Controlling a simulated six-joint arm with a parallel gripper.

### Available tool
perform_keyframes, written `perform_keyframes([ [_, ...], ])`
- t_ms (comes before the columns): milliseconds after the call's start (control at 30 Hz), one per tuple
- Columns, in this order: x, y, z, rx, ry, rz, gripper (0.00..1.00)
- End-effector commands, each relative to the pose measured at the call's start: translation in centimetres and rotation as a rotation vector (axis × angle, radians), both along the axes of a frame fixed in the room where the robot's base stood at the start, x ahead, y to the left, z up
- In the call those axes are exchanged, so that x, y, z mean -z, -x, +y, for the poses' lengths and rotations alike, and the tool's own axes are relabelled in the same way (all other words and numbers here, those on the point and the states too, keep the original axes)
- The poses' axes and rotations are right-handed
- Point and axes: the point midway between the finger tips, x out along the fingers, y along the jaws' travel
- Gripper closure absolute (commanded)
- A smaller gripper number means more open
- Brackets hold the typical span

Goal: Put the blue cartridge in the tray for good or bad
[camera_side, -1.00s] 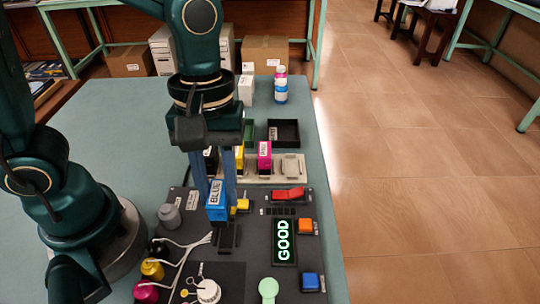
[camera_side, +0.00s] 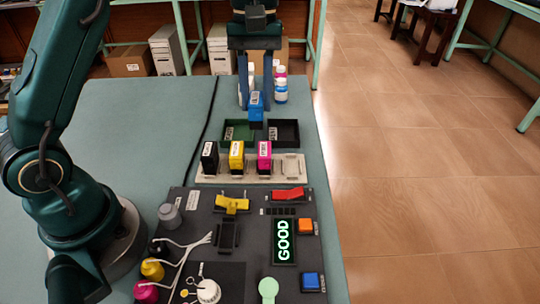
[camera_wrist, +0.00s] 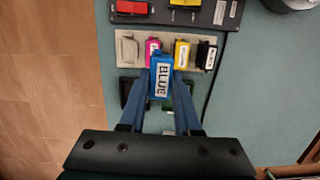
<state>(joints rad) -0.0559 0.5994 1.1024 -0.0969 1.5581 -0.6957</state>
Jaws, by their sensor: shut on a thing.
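My gripper (camera_side: 254,106) is shut on the blue cartridge (camera_side: 256,111) and holds it upright at the far end of the table. In the side view the cartridge shows above and between a green tray (camera_side: 229,138) and a black tray (camera_side: 284,141); its height is hard to tell. In the wrist view the blue cartridge (camera_wrist: 162,78), labelled BLUE, sits between my two blue fingers. They hide much of the black tray (camera_wrist: 126,93) and the green tray (camera_wrist: 197,109). The console display (camera_side: 283,241) reads GOOD.
A pale rack (camera_side: 218,178) holds black (camera_side: 209,158), yellow (camera_side: 237,156) and magenta (camera_side: 264,157) cartridges; its right slot is empty. The console's cartridge slot (camera_side: 228,235) is empty beside a yellow lever (camera_side: 232,204). Bottles (camera_side: 281,90) stand behind the trays, right of my gripper.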

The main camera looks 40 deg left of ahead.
Motion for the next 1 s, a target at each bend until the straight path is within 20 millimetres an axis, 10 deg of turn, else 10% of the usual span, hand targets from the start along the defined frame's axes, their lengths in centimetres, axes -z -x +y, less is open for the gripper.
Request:
perform_keyframes([
  [400, 3.1, -3.2, 9.6, -0.21, 0.0, 0.0, 1.0],
  [1000, 7.4, -2.9, 10.5, -0.237, 0.0, 0.0, 1.0],
])
